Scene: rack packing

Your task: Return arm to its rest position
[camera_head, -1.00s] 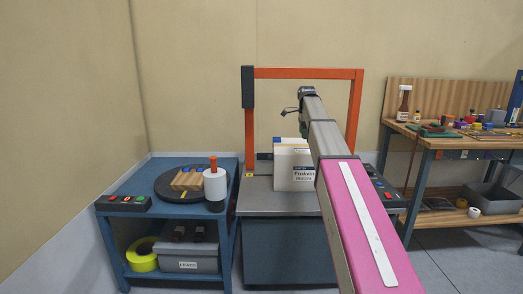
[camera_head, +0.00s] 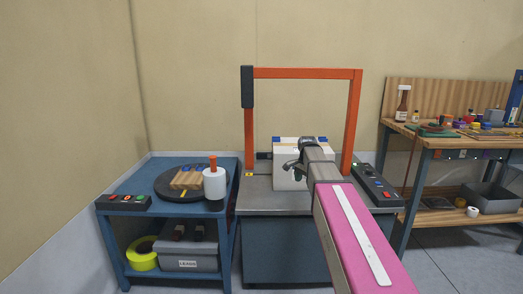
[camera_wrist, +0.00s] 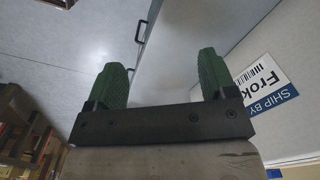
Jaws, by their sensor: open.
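My arm reaches forward from the lower right in the head view, with its end in front of a white box on the grey table. My gripper (camera_wrist: 163,76) shows in the wrist view with two green fingers apart and nothing between them. The white box (camera_head: 288,180) stands on the table under the orange frame, partly hidden by my arm. Its printed label shows at the right of the wrist view, on the box side (camera_wrist: 290,50). My gripper is near the box; whether they touch I cannot tell.
The orange frame (camera_head: 300,73) rises around the box. A blue cart (camera_head: 135,190) at left holds a round dark turntable, a white roll and a button box. A control box (camera_head: 377,186) sits right of my arm. A wooden workbench (camera_head: 460,143) with tools stands at right.

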